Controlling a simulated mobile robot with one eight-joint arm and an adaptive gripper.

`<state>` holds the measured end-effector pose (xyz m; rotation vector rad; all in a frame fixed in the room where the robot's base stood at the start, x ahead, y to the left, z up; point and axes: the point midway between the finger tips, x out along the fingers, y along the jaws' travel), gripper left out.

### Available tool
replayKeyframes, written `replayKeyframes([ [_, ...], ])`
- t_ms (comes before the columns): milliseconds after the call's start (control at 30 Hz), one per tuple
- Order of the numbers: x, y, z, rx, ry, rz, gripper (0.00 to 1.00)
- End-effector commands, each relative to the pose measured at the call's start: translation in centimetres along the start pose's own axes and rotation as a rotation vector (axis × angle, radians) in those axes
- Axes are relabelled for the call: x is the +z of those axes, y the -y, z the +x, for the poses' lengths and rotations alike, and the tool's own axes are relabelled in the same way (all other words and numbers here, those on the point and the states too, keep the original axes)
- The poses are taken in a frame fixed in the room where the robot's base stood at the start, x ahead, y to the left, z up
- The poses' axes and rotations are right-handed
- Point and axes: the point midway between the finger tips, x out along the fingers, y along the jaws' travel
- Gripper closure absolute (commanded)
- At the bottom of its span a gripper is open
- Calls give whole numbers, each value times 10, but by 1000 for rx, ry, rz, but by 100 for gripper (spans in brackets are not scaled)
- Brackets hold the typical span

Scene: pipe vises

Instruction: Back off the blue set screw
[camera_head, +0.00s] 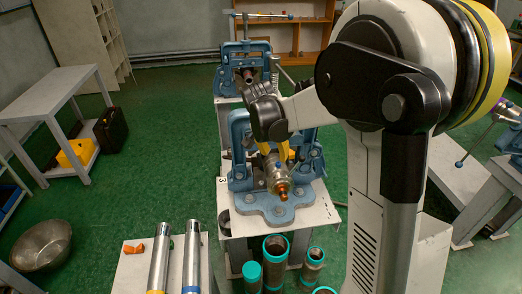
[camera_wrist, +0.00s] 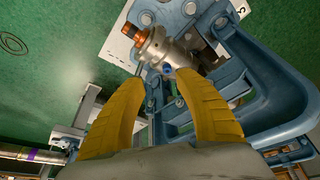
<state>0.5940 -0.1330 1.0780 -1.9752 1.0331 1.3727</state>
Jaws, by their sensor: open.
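A small blue set screw (camera_wrist: 167,69) shows in the wrist view on the side of a silver metal fitting (camera_wrist: 176,52) with an orange-brown end. The fitting also shows in the head view (camera_head: 277,174), held in a blue pipe vise (camera_head: 240,178) on a pale stand. The vise's blue frame (camera_wrist: 265,85) fills the right of the wrist view. My gripper (camera_wrist: 160,78) has its two yellow fingers spread apart, with the screw seen between and just beyond the tips. Nothing is between them. In the head view my gripper (camera_head: 276,150) is over the fitting, and the screw cannot be made out.
Another blue vise (camera_head: 240,68) stands behind, and part of one at the right (camera_head: 514,140). In front are silver pipes (camera_head: 191,255) and several teal-rimmed pipes (camera_head: 275,262). A metal bowl (camera_head: 42,245) is at the left. Green floor between the left table (camera_head: 60,95) and the stand is clear.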

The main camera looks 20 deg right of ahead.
Motion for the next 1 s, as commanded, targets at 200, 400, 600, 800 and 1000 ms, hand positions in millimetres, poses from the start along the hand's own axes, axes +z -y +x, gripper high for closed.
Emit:
replayKeyframes([
  [200, -28, 14, 3, 74, -31, 202, 61],
  [400, -28, 11, 37, 75, -31, 208, 61],
  [600, -28, 8, 77, 74, -31, 207, 61],
  [800, -29, 6, 102, 74, -30, 206, 61],
  [1000, -29, 5, 108, 73, -30, 205, 61],
])
